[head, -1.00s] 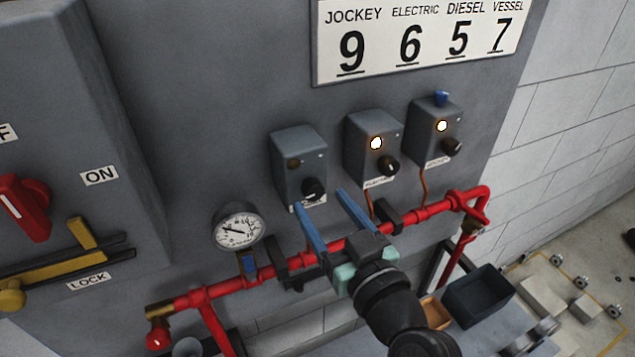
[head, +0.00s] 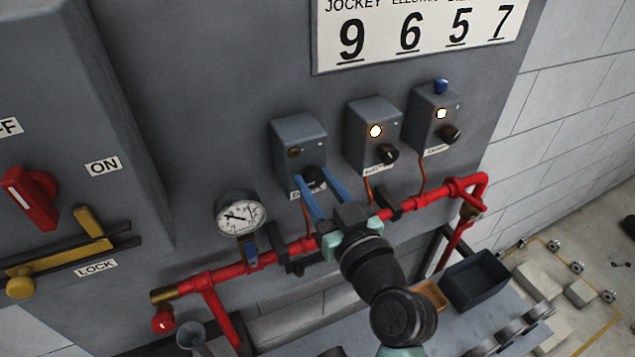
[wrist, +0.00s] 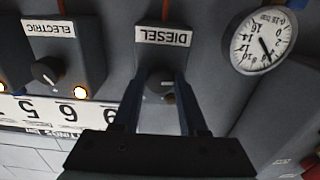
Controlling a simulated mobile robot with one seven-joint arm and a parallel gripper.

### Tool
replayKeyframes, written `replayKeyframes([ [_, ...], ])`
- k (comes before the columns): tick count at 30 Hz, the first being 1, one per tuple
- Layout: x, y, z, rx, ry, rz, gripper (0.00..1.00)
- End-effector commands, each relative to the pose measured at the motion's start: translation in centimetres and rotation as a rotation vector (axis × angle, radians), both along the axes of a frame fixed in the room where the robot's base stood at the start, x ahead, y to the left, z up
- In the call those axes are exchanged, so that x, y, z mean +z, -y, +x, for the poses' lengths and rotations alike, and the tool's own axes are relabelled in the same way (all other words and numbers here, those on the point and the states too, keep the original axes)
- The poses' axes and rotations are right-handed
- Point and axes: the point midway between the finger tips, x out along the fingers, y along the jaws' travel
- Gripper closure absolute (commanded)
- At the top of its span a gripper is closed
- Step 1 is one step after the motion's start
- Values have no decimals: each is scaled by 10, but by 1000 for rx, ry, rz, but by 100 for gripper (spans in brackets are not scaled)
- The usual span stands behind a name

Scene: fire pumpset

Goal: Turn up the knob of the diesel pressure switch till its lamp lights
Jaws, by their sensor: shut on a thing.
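The diesel pressure switch (head: 299,133) is the leftmost of the grey boxes on the panel in the head view. Its label (wrist: 163,35) reads DIESEL upside down in the wrist view. Its black knob (head: 314,178) shows between my fingers, and also in the wrist view (wrist: 160,82). My gripper (head: 311,180) is shut on the knob, one blue finger on each side. The diesel lamp (head: 293,153) is dark brown and unlit; it also looks unlit in the wrist view (wrist: 170,98). The fingers partly hide the knob and label in the head view.
The electric switch (head: 371,120) and the rightmost switch (head: 436,105) have lit lamps. A red pipe (head: 218,273) runs below the boxes, close under my gripper. A pressure gauge (head: 239,214) is at left. A sign (head: 415,35) reads 9, 6, 5, 7.

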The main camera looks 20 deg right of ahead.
Motion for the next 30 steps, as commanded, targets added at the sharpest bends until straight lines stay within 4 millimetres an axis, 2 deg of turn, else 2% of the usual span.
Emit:
replayKeyframes([
  [19,-1,0,0,-1,-5,88,100],
  [20,-1,0,0,-1,-5,88,56],
  [21,-1,0,0,-1,-5,88,49],
  [24,-1,0,0,-1,-5,88,31],
  [25,-1,0,0,-1,-4,88,29],
  [30,0,0,0,0,-4,88,29],
])
